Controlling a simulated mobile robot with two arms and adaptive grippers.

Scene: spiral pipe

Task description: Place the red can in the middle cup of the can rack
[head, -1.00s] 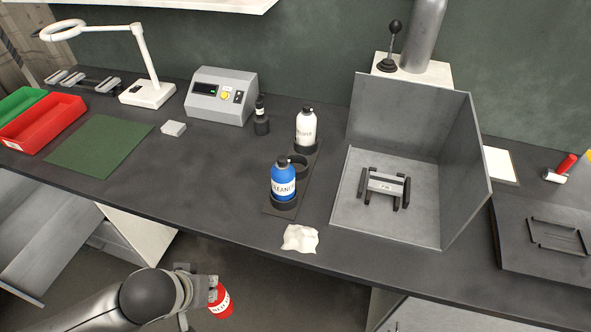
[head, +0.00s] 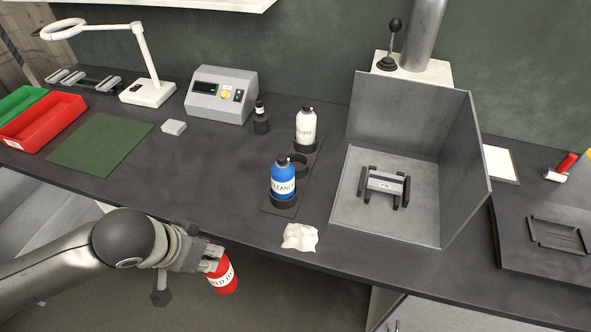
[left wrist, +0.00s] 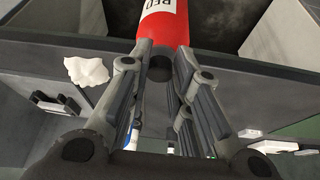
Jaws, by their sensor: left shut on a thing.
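My left gripper (head: 212,262) is shut on the red can (head: 222,278), in front of the bench's front edge and lower left of the rack in the head view. The can is tilted. In the left wrist view, the can (left wrist: 164,28) sits between the fingertips (left wrist: 160,62) at the top. The can rack (head: 272,209) stands on the bench. Its near cup holds a blue bottle (head: 284,182) and its far cup holds a white bottle (head: 306,128). The middle cup (head: 298,163) is empty, partly hidden by the blue bottle. My right gripper is not in view.
A crumpled white cloth (head: 300,237) lies just in front of the rack. A grey open-sided box (head: 350,215) with a black-handled part stands right of it. A small dark bottle (head: 261,118) and a grey device (head: 222,95) stand behind.

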